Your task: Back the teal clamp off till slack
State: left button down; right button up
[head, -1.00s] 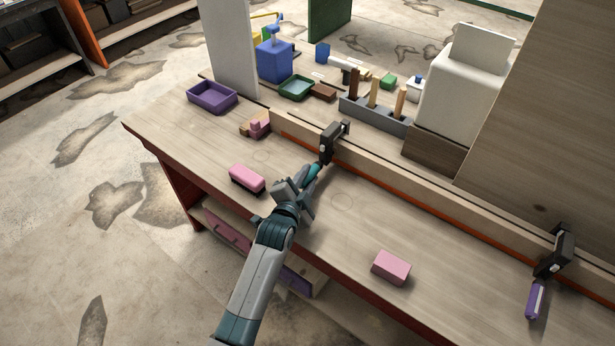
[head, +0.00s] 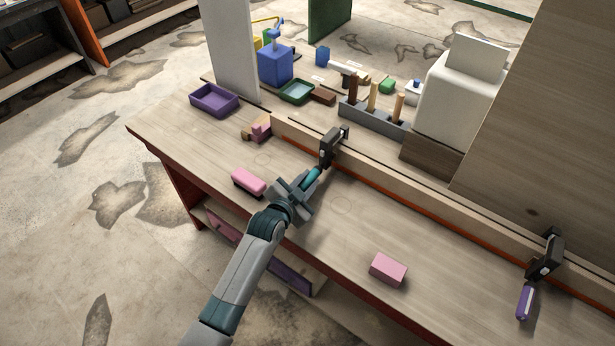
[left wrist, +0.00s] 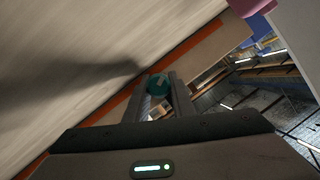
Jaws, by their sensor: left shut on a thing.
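The teal clamp has a black frame (head: 331,146) over the long wooden stringer (head: 385,185), with a teal handle (head: 314,176) pointing down and toward me. My left gripper (head: 306,184) is shut on that teal handle. In the left wrist view the round teal handle end (left wrist: 158,86) sits between my two fingers. The clamp's jaw contact with the stringer is too small to judge. A second clamp with a purple handle (head: 525,302) sits on the stringer at the right. My right gripper is not in view.
A pink block (head: 388,269) and a pink-topped brush-like block (head: 249,182) lie on the bench. A purple tray (head: 214,99), green tray (head: 296,91) and grey tool holder (head: 375,119) stand farther back.

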pick_arm(q)
jog(key=shift+a+n+g+h, duration=0.1)
jog(key=shift+n+g+h, duration=0.45)
jog(key=shift+n, duration=0.45)
jog(key=shift+w+n+h, duration=0.1)
jog(key=shift+n+h, duration=0.25)
jog(key=shift+n, duration=0.25)
jog(key=shift+f+n+g+h+b, duration=0.2)
jog(key=shift+n+g+h+b, duration=0.6)
jog(key=shift+n+b, duration=0.4)
jog(key=shift+r+n+g+h+b, duration=0.25)
jog(key=shift+n+h+b, duration=0.25)
jog(key=shift+n+b, duration=0.4)
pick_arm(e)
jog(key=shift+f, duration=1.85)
pick_arm(q)
jog(key=c, duration=1.5)
grip_release()
jog(key=shift+a, duration=0.15)
